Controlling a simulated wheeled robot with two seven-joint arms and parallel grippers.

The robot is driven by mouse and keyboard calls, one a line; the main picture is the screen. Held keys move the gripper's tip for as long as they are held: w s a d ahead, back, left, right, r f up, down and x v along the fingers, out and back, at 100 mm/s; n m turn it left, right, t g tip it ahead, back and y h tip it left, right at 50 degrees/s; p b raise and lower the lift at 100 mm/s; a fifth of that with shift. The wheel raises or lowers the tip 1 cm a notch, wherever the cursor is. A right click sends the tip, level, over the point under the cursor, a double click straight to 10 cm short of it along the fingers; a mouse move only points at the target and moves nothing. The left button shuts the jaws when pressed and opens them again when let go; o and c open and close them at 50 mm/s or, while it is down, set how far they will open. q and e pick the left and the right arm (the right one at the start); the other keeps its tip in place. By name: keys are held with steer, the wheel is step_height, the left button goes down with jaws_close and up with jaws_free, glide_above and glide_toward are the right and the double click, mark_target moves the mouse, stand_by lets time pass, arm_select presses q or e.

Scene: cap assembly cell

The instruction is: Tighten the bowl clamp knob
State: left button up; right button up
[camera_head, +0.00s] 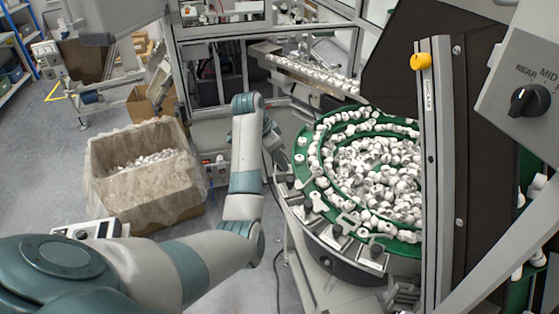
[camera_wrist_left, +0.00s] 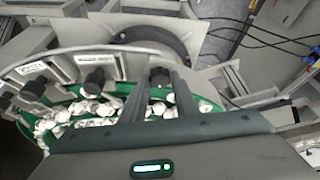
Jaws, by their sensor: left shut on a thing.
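The round feeder bowl has a green rim (camera_head: 311,170) and is full of white caps. Several black clamp knobs line its outer edge, among them one at the near left (camera_head: 308,205) and one at the front (camera_head: 377,249). My left gripper (camera_head: 277,156) is at the bowl's left edge, partly hidden by my own wrist. In the left wrist view its two fingers (camera_wrist_left: 160,84) stand on either side of a black knob (camera_wrist_left: 159,75) and are shut on it. Other black knobs (camera_wrist_left: 95,78) sit beside it along the rim. My right gripper is not in view.
A cardboard box with a plastic liner (camera_head: 105,177) stands on the floor at left. A dark panel with a grey rail and yellow knob (camera_head: 420,61) blocks the bowl's right side. A selector dial (camera_head: 530,100) is at far right. Cables (camera_wrist_left: 250,35) lie beyond the bowl.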

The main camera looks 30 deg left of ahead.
arm_select(q)
steer(key=shift+m, duration=0.3)
steer(key=o, duration=1.1)
steer(key=shift+c, duration=0.2)
steer(key=shift+r, duration=0.1)
steer(key=b+v, duration=0.1)
steer(key=v, duration=1.6)
steer(key=shift+a, duration=0.25)
steer(key=shift+r, duration=0.15)
